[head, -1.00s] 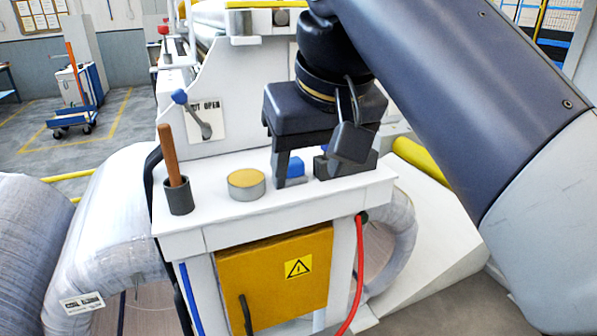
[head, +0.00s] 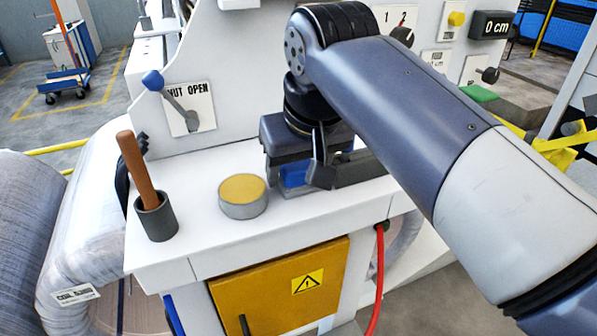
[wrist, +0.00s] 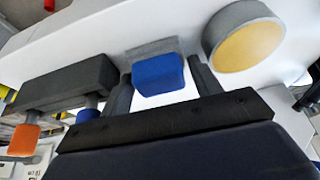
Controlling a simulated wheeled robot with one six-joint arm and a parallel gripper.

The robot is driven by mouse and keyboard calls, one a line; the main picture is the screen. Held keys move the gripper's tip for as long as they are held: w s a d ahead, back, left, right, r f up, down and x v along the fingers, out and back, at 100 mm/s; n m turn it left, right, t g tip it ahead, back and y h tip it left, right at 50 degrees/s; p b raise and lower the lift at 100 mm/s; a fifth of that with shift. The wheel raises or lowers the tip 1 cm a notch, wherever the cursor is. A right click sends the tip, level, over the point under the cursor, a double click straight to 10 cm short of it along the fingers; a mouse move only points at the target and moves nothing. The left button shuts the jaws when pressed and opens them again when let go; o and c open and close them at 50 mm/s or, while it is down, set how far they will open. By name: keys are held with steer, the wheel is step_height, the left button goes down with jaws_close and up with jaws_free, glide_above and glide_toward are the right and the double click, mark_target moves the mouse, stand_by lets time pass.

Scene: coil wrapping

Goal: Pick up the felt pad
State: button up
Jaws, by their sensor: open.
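A blue block with a grey strip along its far side, which I take to be the felt pad (wrist: 158,76), lies on the white shelf. It also shows in the head view (head: 294,174), partly hidden by my gripper. My gripper (wrist: 160,90) is open, with one dark finger on each side of the blue block. In the wrist view a gap shows between the block and each finger. In the head view my gripper (head: 296,178) is low over the shelf, and I cannot tell whether its fingertips touch the shelf.
A round tin with a yellow top (head: 243,195) stands close to the left of my gripper. A grey cup (head: 156,219) holds a wooden handle (head: 134,172) farther left. A dark bar (wrist: 66,82) lies close by on the other side. The white shelf (head: 215,245) is clear in front.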

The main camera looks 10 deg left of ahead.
mark_target(299, 164)
steer(key=c, duration=0.6)
steer(key=shift+r, duration=0.15)
steer(key=shift+c, duration=0.2)
steer(key=shift+r, duration=4.9)
